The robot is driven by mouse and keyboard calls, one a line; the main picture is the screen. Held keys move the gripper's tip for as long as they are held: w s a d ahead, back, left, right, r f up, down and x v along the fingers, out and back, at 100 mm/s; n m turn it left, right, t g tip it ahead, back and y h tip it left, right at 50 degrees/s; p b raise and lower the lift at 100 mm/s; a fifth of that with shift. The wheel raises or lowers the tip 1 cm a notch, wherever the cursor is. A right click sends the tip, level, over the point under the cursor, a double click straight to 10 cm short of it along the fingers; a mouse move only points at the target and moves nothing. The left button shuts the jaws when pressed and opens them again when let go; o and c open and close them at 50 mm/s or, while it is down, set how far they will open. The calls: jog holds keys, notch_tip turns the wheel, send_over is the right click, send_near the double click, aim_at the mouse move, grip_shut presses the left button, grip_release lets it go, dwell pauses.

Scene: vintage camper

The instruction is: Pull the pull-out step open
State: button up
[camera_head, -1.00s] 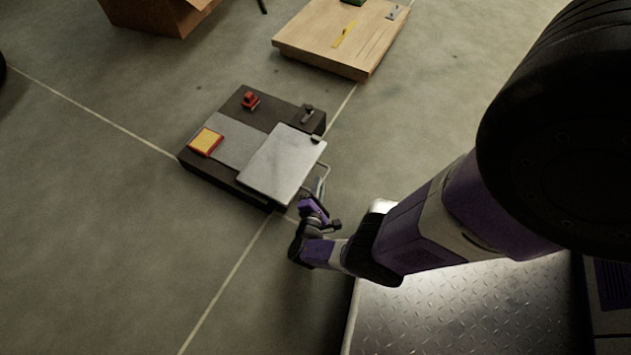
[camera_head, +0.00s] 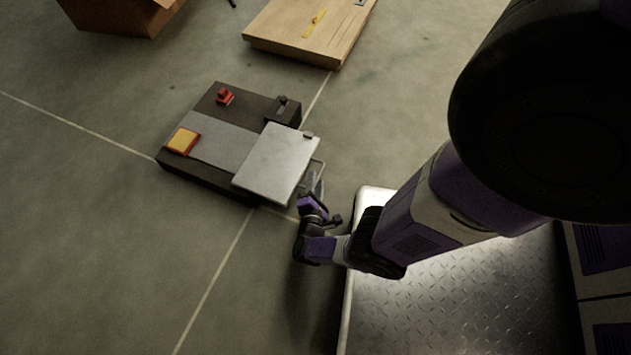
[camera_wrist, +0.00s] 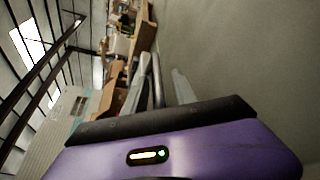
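The pull-out step is a silver plate (camera_head: 277,163) at the right side of a low dark unit (camera_head: 205,182) on the floor. The plate sticks out past the unit's right edge, partly drawn out. A thin metal loop handle (camera_head: 322,167) stands at its right end. My gripper (camera_head: 315,188) is at this handle, and its fingers appear closed on it, though they are small and partly hidden in the head view. In the wrist view, the purple gripper body fills the bottom, with a grey bar (camera_wrist: 158,82) beyond it; the fingertips are not clear.
The unit also carries a red knob (camera_head: 225,97), a yellow pad (camera_head: 182,141) and a dark lever (camera_head: 283,103). A wooden board (camera_head: 300,38) and a cardboard box (camera_head: 118,20) lie farther back. Open concrete floor (camera_head: 90,260) is at left.

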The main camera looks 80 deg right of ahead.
jog(key=p+v, duration=0.1)
jog(key=v, duration=0.6)
jog(key=shift+a, duration=0.4)
jog(key=shift+r, duration=0.15)
